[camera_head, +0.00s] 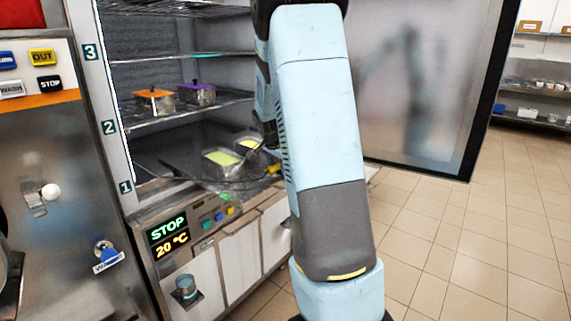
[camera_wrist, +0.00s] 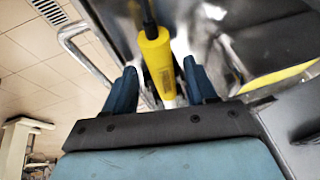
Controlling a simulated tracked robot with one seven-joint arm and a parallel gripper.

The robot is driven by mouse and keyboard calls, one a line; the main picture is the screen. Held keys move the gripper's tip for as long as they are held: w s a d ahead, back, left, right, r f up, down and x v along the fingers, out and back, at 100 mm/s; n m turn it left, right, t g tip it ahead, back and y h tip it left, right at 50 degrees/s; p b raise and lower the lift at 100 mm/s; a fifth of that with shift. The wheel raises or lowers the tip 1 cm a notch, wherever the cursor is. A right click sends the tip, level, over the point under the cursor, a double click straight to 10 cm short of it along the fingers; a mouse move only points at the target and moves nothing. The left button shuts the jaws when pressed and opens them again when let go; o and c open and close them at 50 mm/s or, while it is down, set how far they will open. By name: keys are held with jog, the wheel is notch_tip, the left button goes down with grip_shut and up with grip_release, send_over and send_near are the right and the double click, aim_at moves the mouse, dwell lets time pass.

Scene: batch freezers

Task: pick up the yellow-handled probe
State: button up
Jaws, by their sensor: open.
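The yellow-handled probe (camera_wrist: 157,60) shows large in the wrist view, with a dark cable or stem at its upper end and a pale lower end. My gripper (camera_wrist: 164,82) is open, with one blue finger on each side of the yellow handle. I cannot tell whether either finger touches it. In the head view a small yellow part of the probe (camera_head: 274,168) shows at the cabinet's front edge, beside my arm. My arm hides most of that spot and the fingers there.
The open cabinet has wire shelves; its lower level holds metal pans of pale green content (camera_head: 222,157). Orange-lidded (camera_head: 154,101) and purple-lidded (camera_head: 197,93) containers stand on the shelf above. The open door (camera_head: 425,90) stands right of my arm. Tiled floor at right is clear.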

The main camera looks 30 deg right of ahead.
jog(key=shift+c, duration=0.2)
grip_shut()
dwell(0.5)
